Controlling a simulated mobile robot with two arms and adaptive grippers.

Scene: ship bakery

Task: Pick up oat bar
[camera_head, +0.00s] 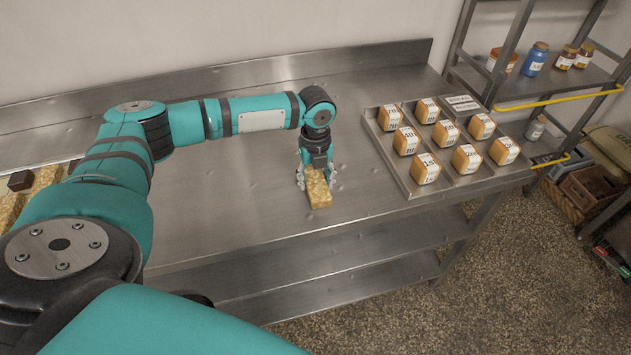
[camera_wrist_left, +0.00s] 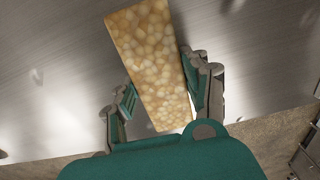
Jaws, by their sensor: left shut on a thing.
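The oat bar (camera_head: 319,192) is a golden, grainy block near the front edge of the steel table, in the middle of the head view. My left gripper (camera_head: 316,186) reaches down from above with its fingers on either side of the bar and is shut on it. In the left wrist view the oat bar (camera_wrist_left: 152,62) runs lengthwise between the two fingers of the left gripper (camera_wrist_left: 160,95). Whether the bar rests on the table or hangs just above it, I cannot tell. My right gripper is not in view.
The steel table (camera_head: 240,200) is bare around the bar. A divided metal tray (camera_head: 400,178) with several labelled orange-brown blocks stands to the right. More golden bars (camera_head: 45,178) and dark blocks lie at far left. A shelf rack (camera_head: 510,85) with jars stands at back right.

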